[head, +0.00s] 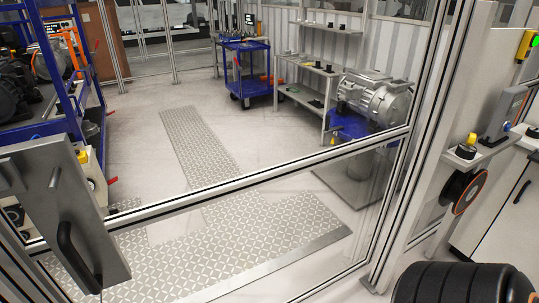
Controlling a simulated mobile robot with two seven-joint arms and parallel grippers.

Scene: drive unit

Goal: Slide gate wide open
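The gate is a clear panel in an aluminium frame, with a slanting crossbar (230,187) spanning the view from lower left to the right-hand upright. A grey metal plate (95,225) with a black pull handle (75,255) stands at the gate's left end. The panel stands across the view in front of the cell; its lower edge and far left end are partly cut off or hidden. I cannot tell whether it is fully shut. Neither my left nor my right gripper shows in the head view, so nothing is seen touching the handle.
Behind the panel lie patterned floor plates (195,145), a blue cart (247,70), shelves (330,62) and a silver motor (378,98). A blue rack (62,75) stands left. A control post (465,150) and a black ribbed object (462,285) are at right.

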